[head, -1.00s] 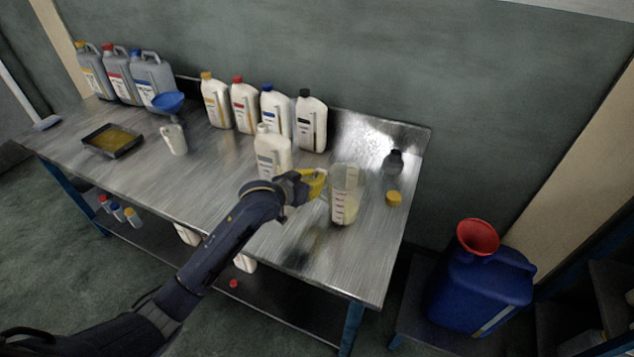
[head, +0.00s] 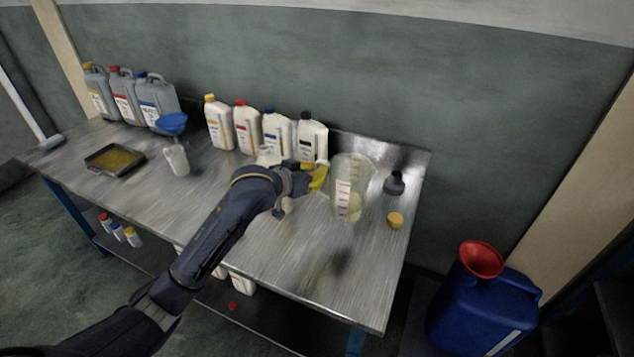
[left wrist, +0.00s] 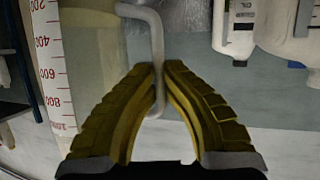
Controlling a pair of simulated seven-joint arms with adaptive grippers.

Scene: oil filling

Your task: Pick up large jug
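The large jug (head: 350,188) is clear, with a white measuring scale with red marks and pale yellowish liquid in its lower part. It is upright and appears raised above the right part of the table. In the left wrist view the jug (left wrist: 90,45) fills the upper left, with its handle (left wrist: 155,50) between the yellow fingers. My left gripper (head: 323,176) is at the left side of the jug, shut on the handle; the same gripper shows in the left wrist view (left wrist: 158,75). My right gripper is not in view.
A dark grey funnel (head: 394,183) and a yellow cap (head: 396,220) are right of the jug. Several white bottles line the back. A smaller jug (head: 176,161) stands left. The table's front right is clear.

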